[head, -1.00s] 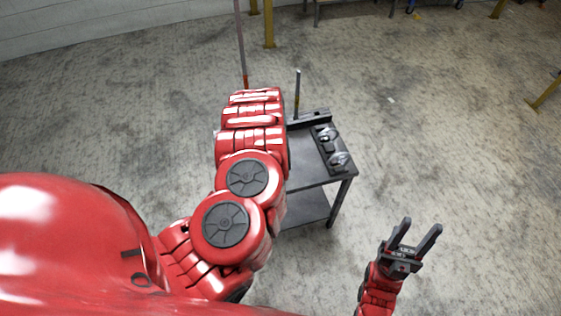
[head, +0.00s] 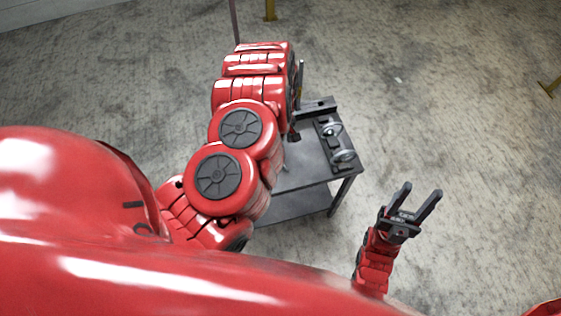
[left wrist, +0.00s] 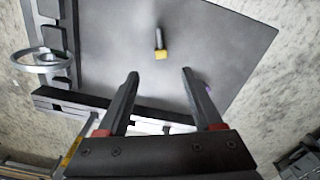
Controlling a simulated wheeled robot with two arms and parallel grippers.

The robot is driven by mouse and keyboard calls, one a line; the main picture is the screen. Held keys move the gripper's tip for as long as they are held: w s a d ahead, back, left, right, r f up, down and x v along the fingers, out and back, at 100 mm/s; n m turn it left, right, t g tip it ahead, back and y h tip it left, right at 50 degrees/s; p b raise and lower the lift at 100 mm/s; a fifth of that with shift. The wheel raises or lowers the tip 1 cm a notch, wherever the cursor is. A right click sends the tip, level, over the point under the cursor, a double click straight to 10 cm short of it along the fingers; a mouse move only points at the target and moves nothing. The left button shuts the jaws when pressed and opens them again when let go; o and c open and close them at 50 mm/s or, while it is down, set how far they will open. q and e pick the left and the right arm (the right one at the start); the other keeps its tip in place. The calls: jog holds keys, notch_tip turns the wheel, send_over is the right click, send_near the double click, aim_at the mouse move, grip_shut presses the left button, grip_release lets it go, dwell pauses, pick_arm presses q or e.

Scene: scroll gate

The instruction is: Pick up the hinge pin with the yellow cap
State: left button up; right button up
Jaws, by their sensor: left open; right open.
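In the left wrist view, the hinge pin with the yellow cap (left wrist: 161,49) lies on the dark table top (left wrist: 215,40), a short grey shaft with the yellow cap end toward me. My left gripper (left wrist: 159,73) is open, with its fingertips apart on either side of the line to the pin and nothing between them. The pin is just beyond the fingertips. In the head view my left arm hides the pin and most of that gripper. My right gripper (head: 422,190) is open and empty, to the right of the table and clear of it.
A dark rail with a round grey handwheel (left wrist: 42,60) runs along the table's edge. Two wheels (head: 343,155) show on the table's right side in the head view. A thin upright post (head: 301,78) stands by the far edge. Open floor surrounds the table.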

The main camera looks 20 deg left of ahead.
pick_arm(q)
notch_tip(320, 180, down, 8)
jog(key=b, duration=0.4)
jog(key=shift+r, duration=0.1)
jog(key=shift+a+f+p, duration=0.1)
jog(key=shift+f+p, duration=0.3)
jog(key=shift+f, duration=0.15)
notch_tip(320, 180, down, 3)
jog(key=shift+s+a+r+p, duration=0.1)
jog(key=shift+p, duration=0.4)
jog(key=shift+f, duration=0.6)
grip_shut()
